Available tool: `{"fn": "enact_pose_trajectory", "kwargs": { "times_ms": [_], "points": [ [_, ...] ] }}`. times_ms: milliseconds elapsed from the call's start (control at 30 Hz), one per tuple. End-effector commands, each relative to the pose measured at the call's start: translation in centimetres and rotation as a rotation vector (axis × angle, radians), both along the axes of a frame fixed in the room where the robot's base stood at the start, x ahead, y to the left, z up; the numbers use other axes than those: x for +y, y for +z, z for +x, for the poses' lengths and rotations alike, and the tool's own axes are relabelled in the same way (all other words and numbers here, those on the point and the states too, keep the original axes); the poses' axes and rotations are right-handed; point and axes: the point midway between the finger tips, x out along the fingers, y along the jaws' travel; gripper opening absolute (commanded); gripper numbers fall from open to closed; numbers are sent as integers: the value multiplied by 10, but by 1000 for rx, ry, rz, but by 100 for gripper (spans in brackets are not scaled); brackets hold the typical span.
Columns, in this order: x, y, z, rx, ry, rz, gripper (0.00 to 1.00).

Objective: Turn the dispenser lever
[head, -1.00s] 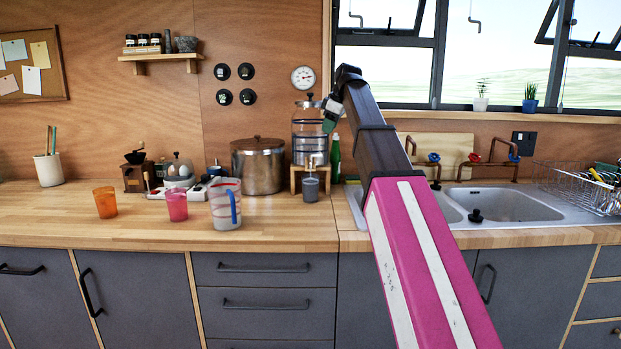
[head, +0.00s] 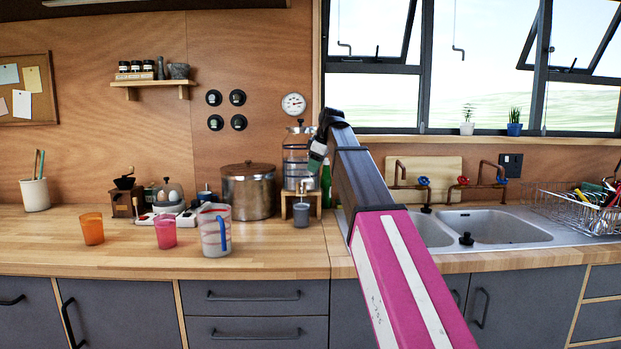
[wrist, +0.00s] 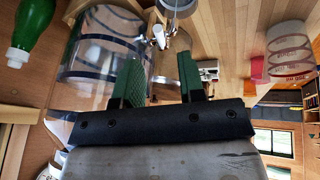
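The dispenser (head: 295,152) is a clear cylinder with dark bands on a small wooden stand at the back of the counter. Its tap and lever (head: 303,187) are small at the front, above a grey cup (head: 301,215). In the wrist view, the dispenser (wrist: 100,50) is left of centre, with the pale tap and lever (wrist: 160,38) just beyond the fingertips. My gripper (head: 316,158) is at the dispenser's right front side, above the tap. In the wrist view my gripper (wrist: 160,60) is open, its two green fingers apart with nothing held. Any contact with the lever cannot be told.
A green bottle (head: 326,182) stands close right of the dispenser. A steel pot (head: 248,193) is to its left. A clear jug (head: 214,232), pink cup (head: 166,234) and orange cup (head: 92,229) stand farther left. The sink (head: 500,228) is right.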

Motion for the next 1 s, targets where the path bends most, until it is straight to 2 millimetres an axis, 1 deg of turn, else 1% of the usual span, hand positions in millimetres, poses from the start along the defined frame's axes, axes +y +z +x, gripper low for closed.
{"fn": "enact_pose_trajectory", "kwargs": {
  "times_ms": [33, 100, 200, 300, 500, 733, 767, 800, 833, 867, 1000],
  "points": [
    [3, -9, 2, 2, 1, 0, 36],
    [6, -19, 6, 1, 0, -1, 36],
    [10, -32, 10, 1, 0, -1, 36],
    [13, -40, 13, 0, 0, 0, 36],
    [16, -47, 16, 0, 0, -1, 36],
    [16, -47, 16, 0, 0, 0, 36],
    [16, -47, 16, 0, 0, 0, 27],
    [16, -47, 16, 0, 0, 0, 14],
    [16, -47, 16, 0, 0, 0, 4],
    [15, -47, 16, 0, 0, 0, 0],
    [15, -47, 16, 0, 1, 0, 0]
  ]
}}
